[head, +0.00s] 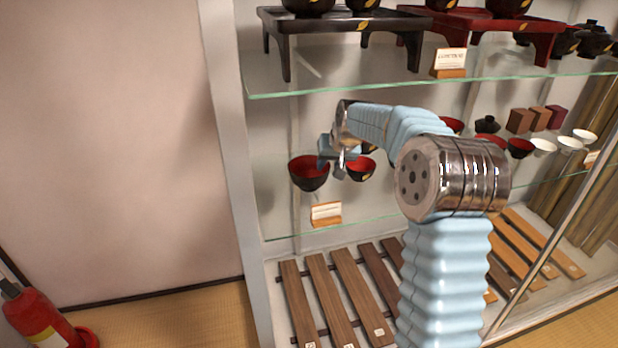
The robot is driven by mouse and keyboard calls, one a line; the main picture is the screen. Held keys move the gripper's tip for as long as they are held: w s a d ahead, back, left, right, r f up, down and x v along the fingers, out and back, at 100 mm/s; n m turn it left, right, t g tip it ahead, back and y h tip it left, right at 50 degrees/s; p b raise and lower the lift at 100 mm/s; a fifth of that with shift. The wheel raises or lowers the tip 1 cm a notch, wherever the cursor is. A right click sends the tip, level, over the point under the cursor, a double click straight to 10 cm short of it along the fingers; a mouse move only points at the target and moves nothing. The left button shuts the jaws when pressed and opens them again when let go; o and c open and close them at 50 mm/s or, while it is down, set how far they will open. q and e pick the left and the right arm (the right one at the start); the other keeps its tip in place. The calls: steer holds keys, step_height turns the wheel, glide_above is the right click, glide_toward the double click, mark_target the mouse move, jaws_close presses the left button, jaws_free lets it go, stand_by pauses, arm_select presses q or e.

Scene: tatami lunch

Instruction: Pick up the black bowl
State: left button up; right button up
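A black bowl with a red inside (309,175) sits upright on the middle glass shelf of the cabinet, at its left end. A second dark bowl with a red inside and a gold mark (361,171) stands just to its right, partly behind my gripper. My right gripper (332,163) reaches in from the right and is at the right rim of the left bowl, between the two bowls. I cannot tell whether it touches the rim or how far apart its fingers are. My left gripper is out of view.
A small card on a wooden stand (326,213) is in front of the bowls. The upper glass shelf (300,88) carries a black stand (345,22). Wooden slats (318,290) lie below. The cabinet's left post (232,150) is close by. More bowls (520,148) stand at right.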

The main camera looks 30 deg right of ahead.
steer(key=shift+x, duration=1.4)
jaws_close()
